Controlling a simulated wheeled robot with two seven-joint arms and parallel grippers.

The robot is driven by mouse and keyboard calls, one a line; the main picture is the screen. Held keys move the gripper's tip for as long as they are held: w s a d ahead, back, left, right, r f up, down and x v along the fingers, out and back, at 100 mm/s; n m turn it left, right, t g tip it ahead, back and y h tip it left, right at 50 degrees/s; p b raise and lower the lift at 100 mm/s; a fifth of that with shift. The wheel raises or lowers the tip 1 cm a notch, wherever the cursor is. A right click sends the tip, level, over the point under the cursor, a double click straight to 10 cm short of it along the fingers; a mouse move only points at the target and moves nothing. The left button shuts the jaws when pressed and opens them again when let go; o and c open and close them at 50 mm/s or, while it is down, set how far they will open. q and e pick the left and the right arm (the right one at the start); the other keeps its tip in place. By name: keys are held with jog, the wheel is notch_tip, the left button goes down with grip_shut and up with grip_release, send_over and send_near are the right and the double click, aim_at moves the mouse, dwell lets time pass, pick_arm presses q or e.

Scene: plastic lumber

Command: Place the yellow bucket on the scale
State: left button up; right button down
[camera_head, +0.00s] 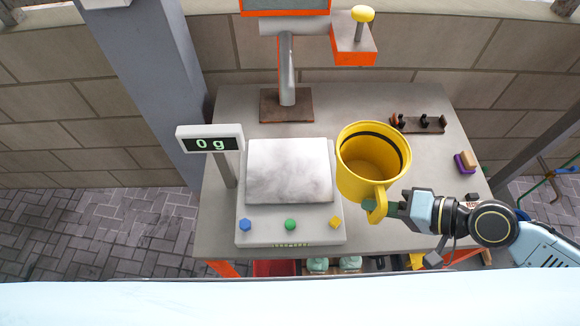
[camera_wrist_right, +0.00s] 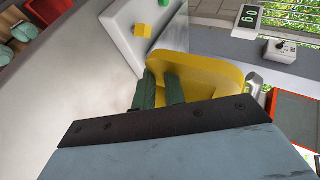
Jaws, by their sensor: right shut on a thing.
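The yellow bucket (camera_head: 372,158) is upright at the right side of the scale in the head view, with its open top facing up. Whether it touches the table cannot be told. My right gripper (camera_head: 376,207) is shut on the bucket's handle. The wrist view shows the green fingers (camera_wrist_right: 165,90) at the yellow handle (camera_wrist_right: 205,68). The scale (camera_head: 290,170) has a bare metal plate, and its display (camera_head: 210,143) reads 0 g. My left gripper is not in view.
A post on a brown base (camera_head: 287,105) stands behind the scale. A dark rack (camera_head: 418,123) and a purple and tan block (camera_head: 465,162) lie at the right of the grey table (camera_head: 230,110). A red bin (camera_head: 274,267) and green items sit below the front edge.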

jog(key=p, duration=0.3)
send_over(294, 191)
jog(key=shift+d+r, duration=0.1)
jog(key=shift+d, duration=0.05)
notch_tip(294, 191, down, 4)
jog(key=shift+r, duration=0.15)
jog(key=c, duration=1.9)
grip_release()
jog(key=shift+o, duration=0.8)
